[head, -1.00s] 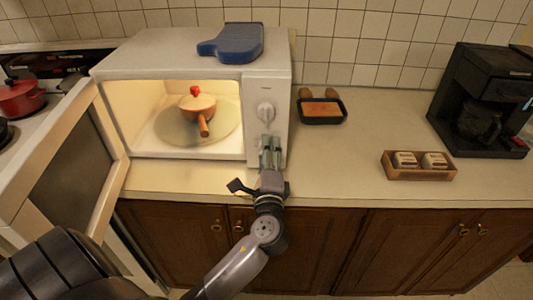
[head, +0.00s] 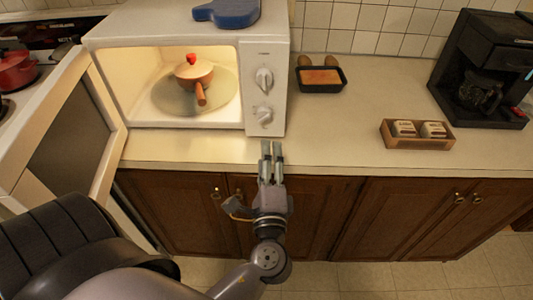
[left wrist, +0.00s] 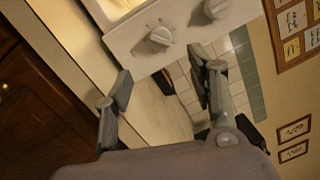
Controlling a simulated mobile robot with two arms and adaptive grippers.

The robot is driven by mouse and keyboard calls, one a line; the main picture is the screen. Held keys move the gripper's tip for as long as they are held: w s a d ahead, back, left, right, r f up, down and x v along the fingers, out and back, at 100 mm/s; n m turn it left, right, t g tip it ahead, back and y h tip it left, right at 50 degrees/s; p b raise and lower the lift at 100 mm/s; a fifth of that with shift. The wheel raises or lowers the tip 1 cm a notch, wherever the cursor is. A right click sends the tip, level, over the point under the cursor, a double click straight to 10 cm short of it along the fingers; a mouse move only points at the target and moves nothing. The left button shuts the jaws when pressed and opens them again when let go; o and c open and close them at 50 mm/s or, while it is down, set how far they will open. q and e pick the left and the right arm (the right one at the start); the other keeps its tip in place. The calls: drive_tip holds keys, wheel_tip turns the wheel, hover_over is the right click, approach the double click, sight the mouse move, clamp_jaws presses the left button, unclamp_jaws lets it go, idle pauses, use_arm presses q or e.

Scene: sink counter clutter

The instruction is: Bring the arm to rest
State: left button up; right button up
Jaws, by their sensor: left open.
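My left gripper (head: 271,152) is in front of the counter's front edge in the head view, below the microwave's control panel. It is open and empty; its two fingers stand apart in the left wrist view (left wrist: 160,90). The white microwave (head: 265,60) stands on the counter with its door (head: 72,140) swung open to the left. Inside, a small pot with a red-knobbed lid (head: 193,72) sits on the round plate. The microwave's knobs show beyond the fingers in the left wrist view (left wrist: 158,38). My right gripper is not in view.
A blue oven mitt (head: 228,12) lies on the microwave. A dark tray (head: 320,86), a wooden box with two small items (head: 417,144) and a black coffee maker (head: 485,75) stand on the counter to the right. A red pot (head: 16,70) is on the stove. Floor shows below the cabinets.

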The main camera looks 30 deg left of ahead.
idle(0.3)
use_arm(q)
drive_tip(key=s+d+f+g+h, duration=0.1)
drive_tip(key=d+f+g+h, duration=0.15)
drive_tip(key=f, duration=0.95)
drive_tip(key=s+d+f+g+h, duration=0.1)
drive_tip(key=s+f+g+h, duration=0.15)
drive_tip(key=f, duration=0.95)
drive_tip(key=d+f+g+h, duration=0.1)
drive_tip(key=f+h, duration=0.2)
drive_tip(key=f, duration=0.9)
drive_tip(key=s+f+n+g+h, duration=0.2)
drive_tip(key=s+f+n+g, duration=0.25)
drive_tip(key=s+f, duration=0.95)
drive_tip(key=s+a+f+n+g, duration=0.1)
drive_tip(key=s+f+n+g, duration=0.1)
drive_tip(key=s+f, duration=0.3)
drive_tip(key=s+a+f+n+g+h, duration=0.1)
drive_tip(key=s+f+n, duration=0.4)
drive_tip(key=s, duration=0.7)
drive_tip(key=shift+a+g, duration=0.4)
drive_tip(key=shift+g, duration=0.05)
